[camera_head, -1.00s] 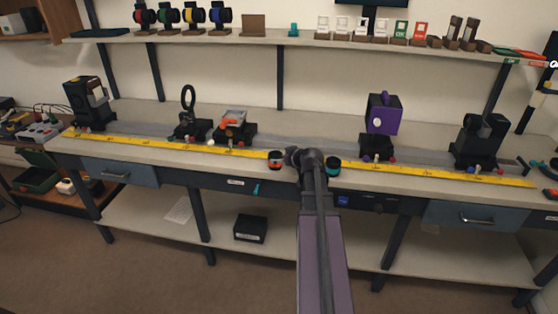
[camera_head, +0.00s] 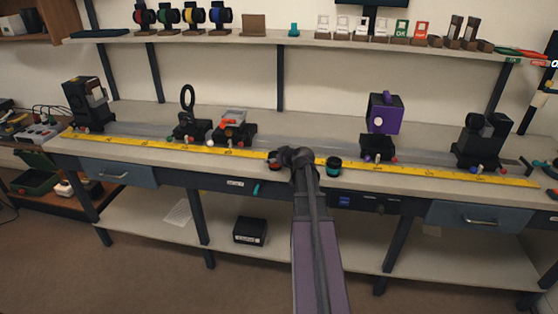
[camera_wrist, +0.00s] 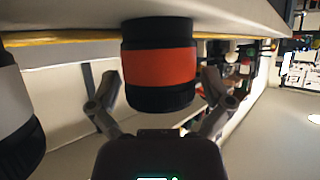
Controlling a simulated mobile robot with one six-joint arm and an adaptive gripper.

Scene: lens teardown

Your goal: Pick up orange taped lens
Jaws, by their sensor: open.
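The orange taped lens (camera_wrist: 158,65) is a black cylinder with a wide orange band. In the wrist view it fills the upper middle. In the head view the lens (camera_head: 273,161) stands near the bench's front edge, partly hidden by my gripper. My gripper (camera_wrist: 158,92) is open, with one finger on each side of the lens's near end. I cannot tell whether either finger touches it. In the head view my gripper (camera_head: 286,157) is just right of the lens.
A teal-banded lens (camera_head: 333,166) stands to the right of my gripper. Another lens with a pale band (camera_wrist: 14,105) is close at the left of the wrist view. A yellow ruler strip (camera_head: 410,170) runs along the bench, with several mounts behind it.

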